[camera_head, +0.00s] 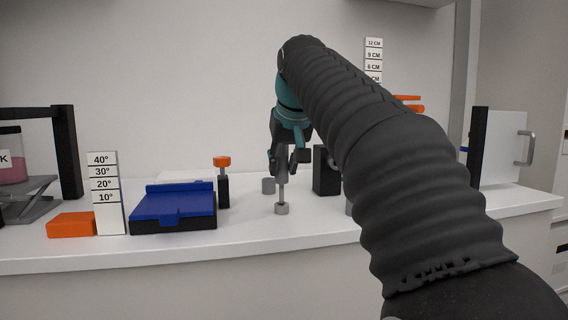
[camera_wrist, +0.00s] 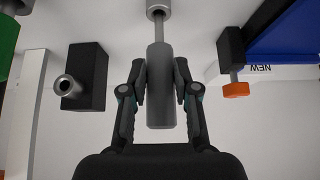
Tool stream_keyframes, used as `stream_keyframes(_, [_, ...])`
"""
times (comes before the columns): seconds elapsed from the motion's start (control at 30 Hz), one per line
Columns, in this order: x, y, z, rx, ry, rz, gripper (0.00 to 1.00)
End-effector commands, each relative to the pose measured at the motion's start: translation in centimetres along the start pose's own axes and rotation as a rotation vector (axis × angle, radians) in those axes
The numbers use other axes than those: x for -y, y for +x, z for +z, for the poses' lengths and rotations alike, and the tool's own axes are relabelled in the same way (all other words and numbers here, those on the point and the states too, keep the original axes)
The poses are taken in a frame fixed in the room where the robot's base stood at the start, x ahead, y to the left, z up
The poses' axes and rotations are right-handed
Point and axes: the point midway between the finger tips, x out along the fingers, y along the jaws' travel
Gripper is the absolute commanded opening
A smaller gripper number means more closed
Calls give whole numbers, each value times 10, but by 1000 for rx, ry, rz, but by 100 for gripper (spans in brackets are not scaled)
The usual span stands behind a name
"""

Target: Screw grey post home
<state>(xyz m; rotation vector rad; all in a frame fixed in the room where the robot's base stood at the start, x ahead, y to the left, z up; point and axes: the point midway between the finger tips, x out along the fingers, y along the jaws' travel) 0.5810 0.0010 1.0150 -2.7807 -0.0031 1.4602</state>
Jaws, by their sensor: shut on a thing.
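The grey post (camera_wrist: 158,95) is between the two fingers of my gripper (camera_wrist: 160,75) in the wrist view, and the gripper is shut on it. A thin shaft runs from the post to a short round grey socket (camera_wrist: 157,8). In the head view the socket (camera_head: 282,209) stands on the white counter and the shaft comes down into its top, with my gripper (camera_head: 282,158) above it. The post looks upright. How deep the shaft sits in the socket cannot be told.
A black block (camera_head: 324,172) stands right of the post; the wrist view shows a metal tube on a black block (camera_wrist: 88,78). An orange-knobbed black stand (camera_head: 223,190) and blue-lidded box (camera_head: 173,210) are left. My arm hides much of the right.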

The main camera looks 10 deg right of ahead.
Motion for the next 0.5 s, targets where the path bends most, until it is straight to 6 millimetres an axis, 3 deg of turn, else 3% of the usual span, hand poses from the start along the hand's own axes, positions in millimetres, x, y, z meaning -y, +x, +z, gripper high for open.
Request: stream_keyframes(0.5, [0, 8, 6, 0, 0, 0, 0])
